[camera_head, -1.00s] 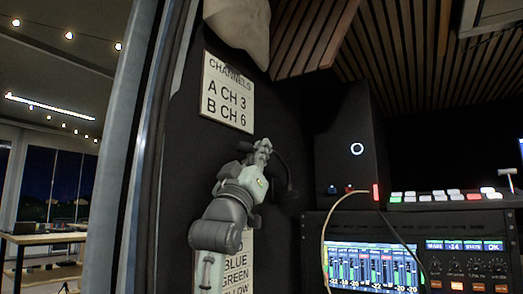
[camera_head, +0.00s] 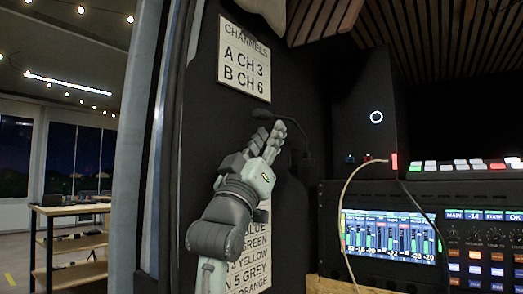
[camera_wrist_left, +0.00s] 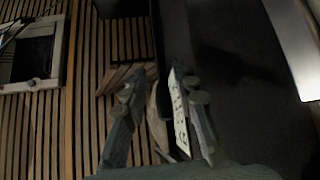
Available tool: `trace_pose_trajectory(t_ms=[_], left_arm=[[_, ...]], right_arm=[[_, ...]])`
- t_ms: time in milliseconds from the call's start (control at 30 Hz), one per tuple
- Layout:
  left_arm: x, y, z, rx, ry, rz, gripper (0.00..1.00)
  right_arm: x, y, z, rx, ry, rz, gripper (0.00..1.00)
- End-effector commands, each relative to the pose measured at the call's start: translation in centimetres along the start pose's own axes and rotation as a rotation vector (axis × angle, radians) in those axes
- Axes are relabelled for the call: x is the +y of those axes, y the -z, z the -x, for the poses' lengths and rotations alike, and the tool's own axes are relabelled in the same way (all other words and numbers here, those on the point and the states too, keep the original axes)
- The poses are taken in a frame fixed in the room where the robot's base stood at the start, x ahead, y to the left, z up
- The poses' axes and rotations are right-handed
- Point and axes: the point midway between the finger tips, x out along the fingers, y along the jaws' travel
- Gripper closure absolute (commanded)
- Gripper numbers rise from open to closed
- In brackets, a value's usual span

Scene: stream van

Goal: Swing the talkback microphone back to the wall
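The talkback microphone (camera_head: 298,128) is a thin black gooseneck on the dark side wall. In the head view it curves up from a small mount and bends over to the left, its tip end just above my left fingertips. My left gripper (camera_head: 268,138) is in front of the wall below the channels sign, close to the microphone in the picture; I cannot tell if they touch. In the left wrist view the two fingers of my left gripper (camera_wrist_left: 155,95) stand apart, with nothing clearly held between them. The microphone is hard to make out there. My right gripper is out of view.
The channels sign (camera_head: 244,60) hangs above the gripper, and a colour list sign (camera_head: 254,262) is partly hidden behind my arm. To the right are a black speaker (camera_head: 366,130), a cable (camera_head: 347,190), a lit mixer screen (camera_head: 390,235) and a button panel (camera_head: 460,166).

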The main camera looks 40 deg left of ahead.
Motion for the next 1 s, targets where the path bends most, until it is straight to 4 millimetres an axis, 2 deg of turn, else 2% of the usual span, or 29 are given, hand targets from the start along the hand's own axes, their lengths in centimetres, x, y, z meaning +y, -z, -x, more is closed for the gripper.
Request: trace_pose_trajectory(t_ms=[100,300,900,1000], left_arm=[[0.0,-0.1,2.5,-0.002,0.000,0.000,0.72],[0.0,-0.1,4.8,-0.002,0.000,0.001,0.72],[0.0,0.0,5.2,0.000,0.000,0.000,0.72],[-0.1,-0.6,5.2,-0.016,0.002,-0.003,0.72]], right_arm=[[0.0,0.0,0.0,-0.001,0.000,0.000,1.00],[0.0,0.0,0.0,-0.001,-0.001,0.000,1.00],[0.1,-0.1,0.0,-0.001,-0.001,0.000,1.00],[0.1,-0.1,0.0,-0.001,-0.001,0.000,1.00]])
